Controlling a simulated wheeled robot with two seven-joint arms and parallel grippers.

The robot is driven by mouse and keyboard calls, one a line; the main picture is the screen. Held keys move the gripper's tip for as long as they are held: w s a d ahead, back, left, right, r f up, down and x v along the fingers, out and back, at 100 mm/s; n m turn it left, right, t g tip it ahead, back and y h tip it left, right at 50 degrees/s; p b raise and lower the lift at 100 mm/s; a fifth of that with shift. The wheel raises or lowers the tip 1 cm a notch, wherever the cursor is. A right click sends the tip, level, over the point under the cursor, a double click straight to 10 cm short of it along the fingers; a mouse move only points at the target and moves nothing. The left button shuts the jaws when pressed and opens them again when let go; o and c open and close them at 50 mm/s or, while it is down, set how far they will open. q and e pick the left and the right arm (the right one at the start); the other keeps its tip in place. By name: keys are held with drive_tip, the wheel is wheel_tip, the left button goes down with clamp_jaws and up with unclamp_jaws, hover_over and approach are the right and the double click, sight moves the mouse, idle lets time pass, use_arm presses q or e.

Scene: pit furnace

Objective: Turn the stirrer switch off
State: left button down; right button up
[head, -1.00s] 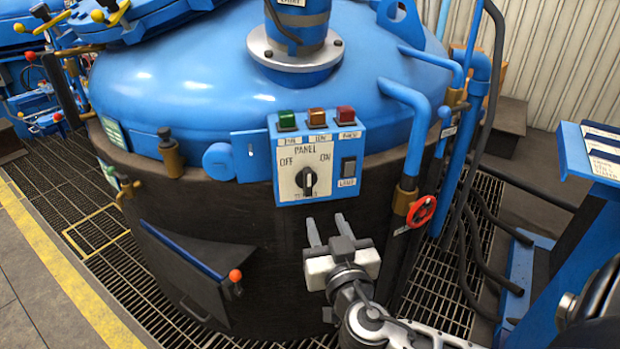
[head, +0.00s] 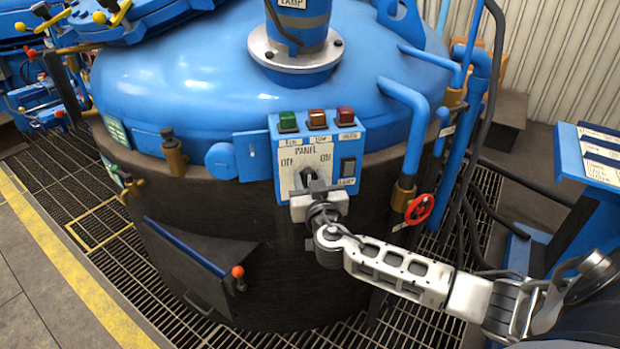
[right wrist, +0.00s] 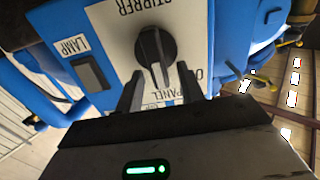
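The stirrer switch is a black rotary knob on the white plate of the blue panel box (head: 276,170), with OFF at its left and ON at its right. In the head view my right gripper (head: 314,184) is in front of the knob and partly hides it. The right wrist view shows the panel upside down. There the knob (right wrist: 155,48) has its grip bar near upright, tilted a little, its lower end between the two spread fingers (right wrist: 159,85). I see gaps beside the bar; contact cannot be told. My left gripper is not in view.
Green (head: 288,121), amber (head: 317,118) and red (head: 345,116) lamps top the panel. A dark lamp rocker switch (head: 348,167) is right of the knob. Blue pipes and a red valve wheel (head: 420,209) stand to the right; a dark hatch (head: 200,265) is below left.

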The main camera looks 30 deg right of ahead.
clamp_jaws()
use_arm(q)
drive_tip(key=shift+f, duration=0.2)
use_arm(e)
drive_tip(key=shift+a+f+n, duration=0.1)
drive_tip(key=shift+n, duration=0.2)
drive_tip(key=shift+b, duration=0.35)
drive_tip(key=n, duration=0.1)
drive_tip(key=n+b, duration=0.1)
drive_tip(key=shift+w+a+f+n, duration=0.1)
drive_tip(key=shift+a+n, duration=0.1)
drive_tip(key=shift+n, duration=0.1)
drive_tip(key=shift+a+n+b, duration=0.2)
drive_tip(key=shift+n+b, duration=0.1)
drive_tip(key=shift+n, duration=0.9)
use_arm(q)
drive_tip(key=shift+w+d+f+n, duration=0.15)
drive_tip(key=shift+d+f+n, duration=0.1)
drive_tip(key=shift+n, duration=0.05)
use_arm(e)
drive_tip(key=shift+w+a+f+n, duration=0.1)
drive_tip(key=shift+a+n, duration=0.05)
drive_tip(key=shift+n, duration=0.7)
drive_tip(key=shift+w+a+f+n, duration=0.1)
drive_tip(key=shift+n, duration=0.75)
